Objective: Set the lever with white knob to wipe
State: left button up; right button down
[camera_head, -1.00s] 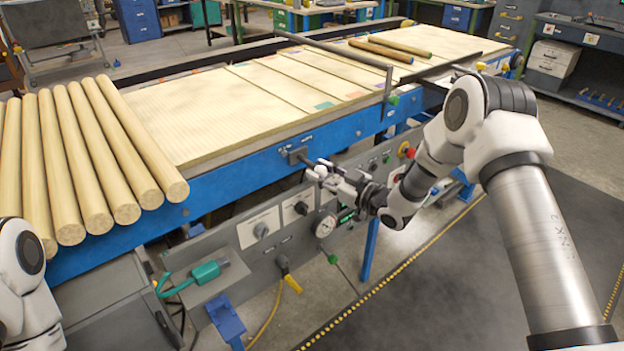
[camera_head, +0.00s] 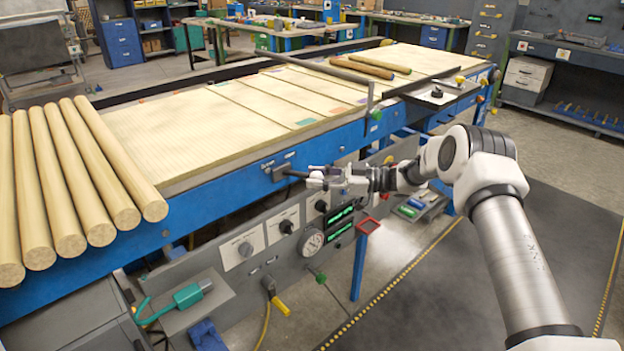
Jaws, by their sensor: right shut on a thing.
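The lever (camera_head: 295,174) comes out of a dark bracket (camera_head: 283,170) on the blue side rail of the conveyor and points right, tilted slightly down. My right gripper (camera_head: 318,178) is at its outer end, shut on the lever's knob. The fingers largely hide the knob, so its white colour is hard to make out. The small labels by the bracket are too small to read. My left gripper is out of view.
Below the lever is a grey panel with dark knobs (camera_head: 286,226), a round gauge (camera_head: 311,241) and green displays (camera_head: 340,223). A green-knobbed rod (camera_head: 318,276) sticks out lower down. Wooden rods (camera_head: 85,175) lie at left.

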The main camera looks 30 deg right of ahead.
jog(key=shift+r, duration=0.15)
jog(key=c, duration=1.1)
grip_release()
jog(key=o, duration=0.3)
jog(key=shift+w, duration=0.15)
jog(key=v, duration=1.2)
